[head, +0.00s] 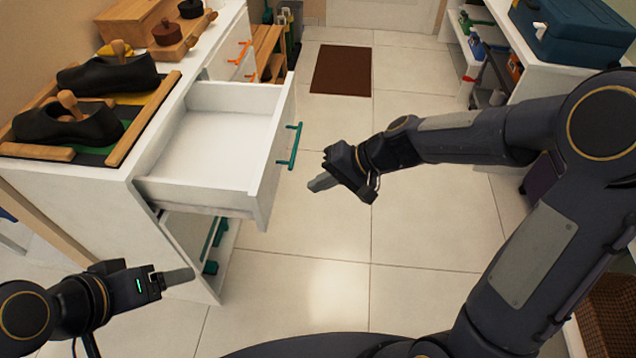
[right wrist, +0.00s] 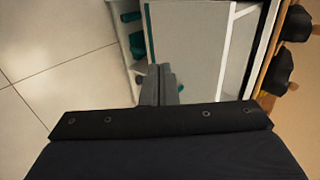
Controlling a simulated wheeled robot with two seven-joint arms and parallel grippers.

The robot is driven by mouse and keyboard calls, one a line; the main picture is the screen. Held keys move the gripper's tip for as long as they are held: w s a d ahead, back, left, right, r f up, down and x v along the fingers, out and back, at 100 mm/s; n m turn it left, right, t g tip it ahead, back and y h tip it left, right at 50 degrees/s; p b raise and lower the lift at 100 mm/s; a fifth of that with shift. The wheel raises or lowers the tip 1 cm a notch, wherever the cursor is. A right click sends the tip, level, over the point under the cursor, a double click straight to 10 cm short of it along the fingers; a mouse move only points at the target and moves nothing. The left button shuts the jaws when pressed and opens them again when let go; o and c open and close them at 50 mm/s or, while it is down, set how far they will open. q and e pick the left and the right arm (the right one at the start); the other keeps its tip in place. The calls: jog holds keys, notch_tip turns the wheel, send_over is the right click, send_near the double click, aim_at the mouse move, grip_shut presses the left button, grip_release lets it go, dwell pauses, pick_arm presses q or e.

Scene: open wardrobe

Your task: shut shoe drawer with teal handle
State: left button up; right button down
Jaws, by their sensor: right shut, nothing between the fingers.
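The white shoe drawer (head: 222,150) stands pulled out of the white cabinet and looks empty inside. Its teal handle (head: 290,146) is on the front face, toward the right. My right gripper (head: 314,186) is shut and empty, a little to the right of the handle and apart from it in the head view. The right wrist view shows the shut fingers (right wrist: 158,84) in front of the pale drawer front (right wrist: 190,45), with the teal handle (right wrist: 150,35) beyond them. My left gripper (head: 180,277) is at the lower left, near the cabinet's lower corner; its jaw state is unclear.
Black shoes (head: 108,74) on wooden shoe trees stand on the cabinet top. Below the drawer is an open lower compartment with teal parts (head: 212,240). A white shelf with a blue toolbox (head: 575,32) stands at right. The tiled floor between is clear, with a brown mat (head: 341,70) beyond.

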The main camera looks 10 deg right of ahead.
aim_at(268, 198)
jog(key=x, duration=0.3)
jog(key=a+r+x, duration=0.1)
jog(key=x, duration=0.5)
jog(key=shift+w+a+r, duration=0.15)
jog(key=shift+a+r, duration=0.05)
jog(key=shift+r, duration=0.15)
pick_arm(q)
jog(key=shift+f, duration=0.3)
pick_arm(e)
jog(key=shift+w+a, duration=0.2)
jog(key=shift+a, duration=0.25)
